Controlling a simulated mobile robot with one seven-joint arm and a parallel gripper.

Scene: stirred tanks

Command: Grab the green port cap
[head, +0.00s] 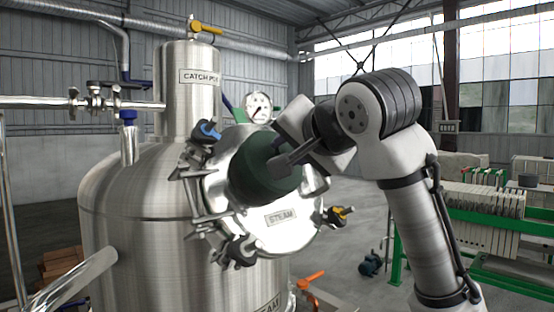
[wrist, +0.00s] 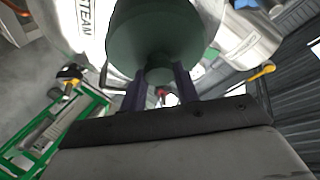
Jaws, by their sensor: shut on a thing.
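The green port cap (head: 252,170) is a dark green, rounded piece in front of the round steel cover plate on the tank. It fills the upper middle of the wrist view (wrist: 155,32). My gripper (head: 282,163) reaches it from the right and is shut on it. In the wrist view both fingers (wrist: 160,82) meet the near side of the cap. I cannot tell whether the cap touches the plate, since its far side is hidden.
The steel plate (head: 283,237) labelled STEAM has several clamps around its rim, including a yellow-handled one (head: 340,213). A gauge (head: 258,107) stands above. The tall cylinder (head: 188,105) rises from the tank at left. A green-framed filter press (head: 490,215) stands at right.

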